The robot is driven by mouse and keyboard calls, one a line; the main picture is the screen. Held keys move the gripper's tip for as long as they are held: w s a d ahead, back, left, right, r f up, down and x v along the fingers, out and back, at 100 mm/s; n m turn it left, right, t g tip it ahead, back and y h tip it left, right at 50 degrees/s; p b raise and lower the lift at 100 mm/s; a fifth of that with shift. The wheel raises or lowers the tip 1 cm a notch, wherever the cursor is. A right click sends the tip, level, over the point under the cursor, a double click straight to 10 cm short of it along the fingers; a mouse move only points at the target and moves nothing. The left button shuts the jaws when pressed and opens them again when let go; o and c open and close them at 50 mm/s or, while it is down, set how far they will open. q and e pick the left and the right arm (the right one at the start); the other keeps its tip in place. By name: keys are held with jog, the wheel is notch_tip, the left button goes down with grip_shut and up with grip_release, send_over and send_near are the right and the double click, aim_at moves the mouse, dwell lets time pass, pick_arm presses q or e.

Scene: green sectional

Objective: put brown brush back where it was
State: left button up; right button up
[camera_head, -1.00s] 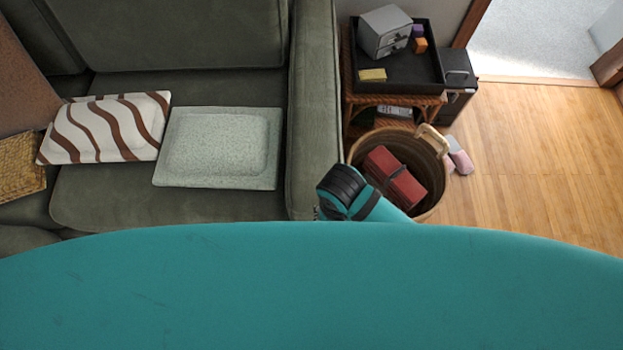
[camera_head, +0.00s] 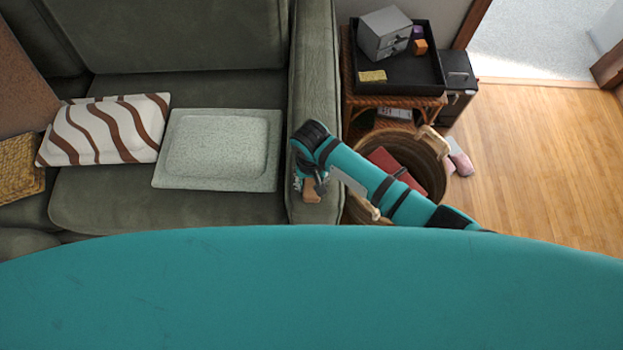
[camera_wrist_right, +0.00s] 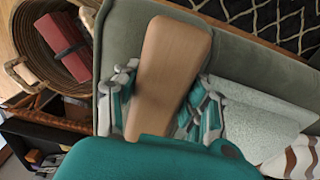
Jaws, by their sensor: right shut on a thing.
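The brown brush (camera_wrist_right: 172,70) fills the middle of the right wrist view, a tan wooden block shape between the fingers. My right gripper (camera_wrist_right: 160,103) is shut on it, with teal and grey fingers on both sides. In the head view the right gripper (camera_head: 308,178) is over the sofa's right armrest, and a small part of the brush (camera_head: 312,192) shows below it. The gripper hides the rest of the brush there. My left gripper is not in view.
The green sofa (camera_head: 230,85) holds a striped pillow (camera_head: 105,130) and a pale cushion (camera_head: 218,150). A wicker basket (camera_head: 440,165) with a red item (camera_head: 400,165) stands right of the armrest. Behind it, a side table holds a black tray (camera_head: 400,85). Wooden floor (camera_head: 540,160) is clear at right.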

jog(key=shift+f, duration=0.15)
jog(key=o, duration=1)
notch_tip(320, 180, up, 12)
jog(key=shift+r+p, duration=0.2)
jog(key=shift+p, duration=0.35)
